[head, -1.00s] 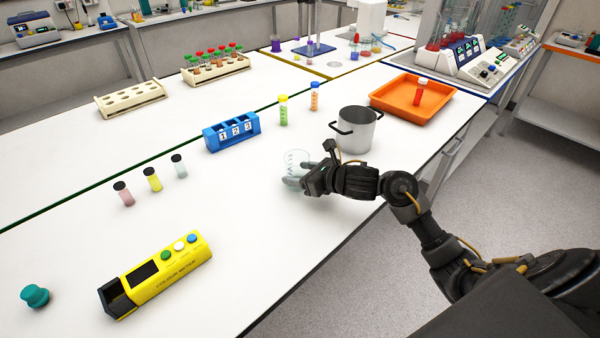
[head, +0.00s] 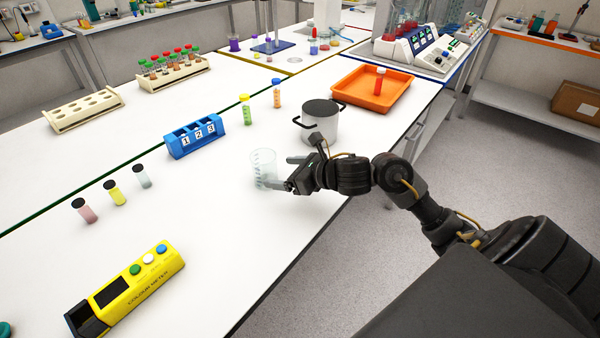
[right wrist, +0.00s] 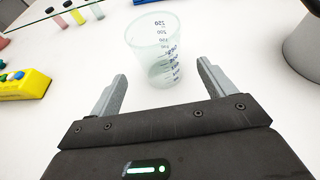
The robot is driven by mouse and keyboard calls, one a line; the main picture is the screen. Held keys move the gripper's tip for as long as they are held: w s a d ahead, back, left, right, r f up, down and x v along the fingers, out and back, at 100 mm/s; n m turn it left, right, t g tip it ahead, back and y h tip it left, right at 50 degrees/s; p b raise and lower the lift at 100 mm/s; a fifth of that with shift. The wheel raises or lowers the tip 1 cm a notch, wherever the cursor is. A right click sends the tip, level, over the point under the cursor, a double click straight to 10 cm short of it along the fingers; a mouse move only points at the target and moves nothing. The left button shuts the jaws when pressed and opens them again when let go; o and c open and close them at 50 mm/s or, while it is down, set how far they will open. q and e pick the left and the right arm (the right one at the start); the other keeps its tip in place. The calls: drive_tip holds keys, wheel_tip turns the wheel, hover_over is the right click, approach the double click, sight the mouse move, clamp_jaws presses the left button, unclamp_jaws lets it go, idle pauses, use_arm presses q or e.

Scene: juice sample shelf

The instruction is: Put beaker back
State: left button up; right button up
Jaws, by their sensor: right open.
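A clear graduated beaker (head: 263,168) stands upright on the white bench, left of my right gripper in the head view. It also shows in the right wrist view (right wrist: 155,48), with dark volume marks and what looks like a little clear liquid. My right gripper (head: 281,172) is open, its fingers pointing at the beaker. In the right wrist view the fingertips (right wrist: 161,75) lie apart on either side of the beaker's near side, with white bench showing between fingers and beaker. My left gripper is not in view.
A steel pot (head: 320,122) stands just behind my right gripper, and an orange tray (head: 345,88) lies beyond. A blue numbered rack (head: 195,137), several small vials and a yellow colour meter (head: 130,290) stand to the left.

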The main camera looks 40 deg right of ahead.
drive_tip(key=v, duration=0.6)
drive_tip(key=shift+b, duration=0.3)
drive_tip(key=shift+f, duration=0.1)
